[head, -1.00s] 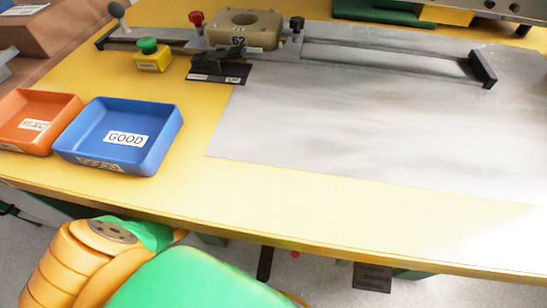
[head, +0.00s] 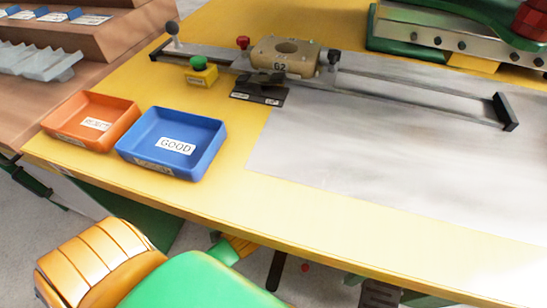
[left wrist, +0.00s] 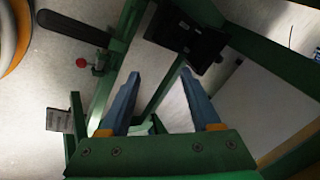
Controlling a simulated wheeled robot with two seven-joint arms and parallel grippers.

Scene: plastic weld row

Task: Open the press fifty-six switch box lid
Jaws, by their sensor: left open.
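No box marked fifty-six and no lid can be made out in either view. In the left wrist view a black box-like part (left wrist: 187,38) sits on green framework beyond my fingers; I cannot tell whether it is the switch box. My left gripper (left wrist: 158,82) shows there with its two blue fingers apart and nothing between them. It points towards green framework and pale floor. In the head view neither gripper shows. My right gripper is out of sight.
The yellow table (head: 300,212) holds a blue GOOD tray (head: 140,160), an orange REJECT tray (head: 113,105), a yellow green-button box (head: 203,76) and a slide fixture (head: 283,62). A green machine (head: 450,25) stands behind. A red knob (left wrist: 82,63) and dark lever (left wrist: 72,27) are near my fingers.

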